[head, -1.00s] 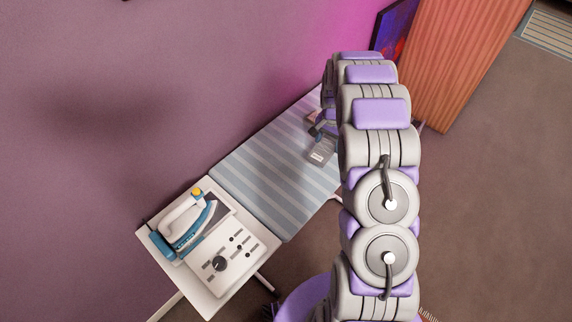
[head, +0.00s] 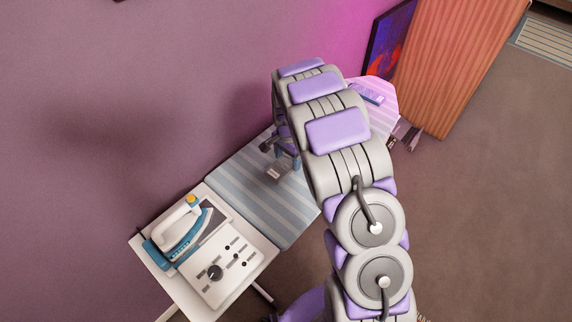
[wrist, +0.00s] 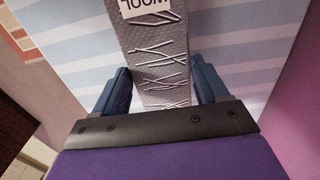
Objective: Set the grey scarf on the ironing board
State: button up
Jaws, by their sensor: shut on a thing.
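The grey scarf (wrist: 158,55) is a folded, textured strip with pale thread marks and a white label reading "WOOL". In the wrist view it lies between the two blue fingers of my gripper (wrist: 165,90), which is shut on it. In the head view, the scarf's labelled end (head: 279,173) shows below my gripper (head: 286,158), over the blue-and-white striped ironing board (head: 252,188). My arm hides much of the board's middle. I cannot tell whether the scarf touches the cover.
A small bluish item (head: 366,93) lies at the far end. A wall borders the left; an orange wooden panel (head: 455,60) stands beyond. Striped cover beside the iron is clear.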

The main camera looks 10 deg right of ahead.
aim_at(287, 161)
jog(key=shift+d+f, duration=0.3)
jog(key=shift+f, duration=0.15)
notch_tip(287, 161, down, 2)
jog(key=shift+f+b, duration=0.2)
jog(key=shift+b, duration=0.3)
jog(key=shift+a+f, duration=0.2)
jog(key=shift+a, duration=0.05)
jog(key=shift+a+r, duration=0.1)
jog(key=shift+a, duration=0.25)
jog(key=shift+d, duration=0.1)
jog(key=o, duration=1.1)
jog(key=shift+d, duration=0.35)
jog(key=shift+c, duration=0.2)
jog(key=shift+a, duration=0.2)
